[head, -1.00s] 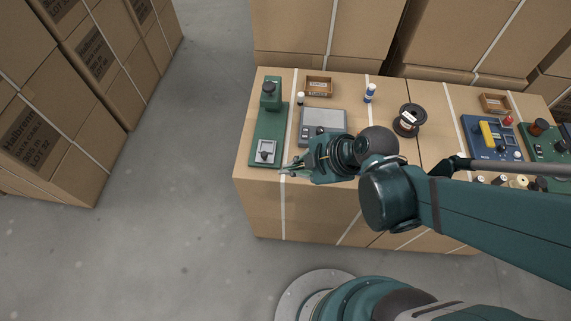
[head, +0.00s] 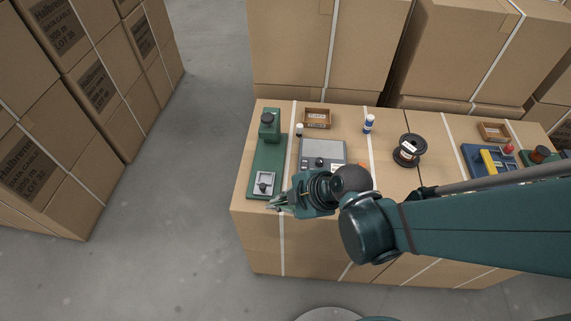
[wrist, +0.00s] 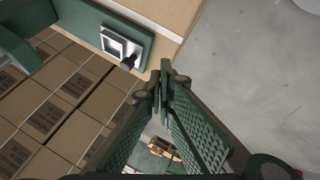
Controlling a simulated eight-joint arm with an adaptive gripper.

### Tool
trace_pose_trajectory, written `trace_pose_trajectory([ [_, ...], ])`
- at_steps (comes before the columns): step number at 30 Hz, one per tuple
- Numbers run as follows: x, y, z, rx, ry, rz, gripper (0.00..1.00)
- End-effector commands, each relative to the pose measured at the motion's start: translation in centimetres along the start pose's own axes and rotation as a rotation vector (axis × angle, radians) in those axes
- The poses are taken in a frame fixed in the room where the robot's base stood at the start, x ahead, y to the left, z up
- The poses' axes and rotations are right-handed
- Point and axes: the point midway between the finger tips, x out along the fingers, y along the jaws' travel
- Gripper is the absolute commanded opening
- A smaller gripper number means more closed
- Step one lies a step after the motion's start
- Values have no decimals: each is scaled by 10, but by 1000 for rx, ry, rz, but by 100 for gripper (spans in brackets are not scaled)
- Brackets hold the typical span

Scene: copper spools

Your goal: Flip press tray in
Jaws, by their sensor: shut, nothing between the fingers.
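The green press (head: 268,150) stands at the left end of the carton top in the head view. Its tray (head: 265,184), a light square plate with a dark knob, sits at the press's near end. In the wrist view the tray (wrist: 122,46) and its dark knob (wrist: 128,63) show at the upper left, on the green base. My gripper (head: 272,207) is shut and empty, just in front of and slightly right of the tray. In the wrist view its fingertips (wrist: 163,80) meet, below and right of the knob, apart from it. The exact height over the carton is unclear.
A grey scale (head: 322,154) stands right of the press, partly behind my arm. A wooden box (head: 317,118), a blue-white bottle (head: 368,123) and a copper spool (head: 408,150) stand further along. The carton's left edge is close; open floor (head: 190,220) lies beyond.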

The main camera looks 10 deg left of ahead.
Motion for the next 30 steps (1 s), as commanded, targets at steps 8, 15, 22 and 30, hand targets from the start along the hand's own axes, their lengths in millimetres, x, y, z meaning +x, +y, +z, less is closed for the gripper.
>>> trace_pose_trajectory([
  [8,24,-1,0,-1,1,-1,0],
  [15,39,18,0,0,1,-1,0],
  [22,46,32,0,0,1,-1,0],
  [30,47,35,0,0,0,0,0],
])
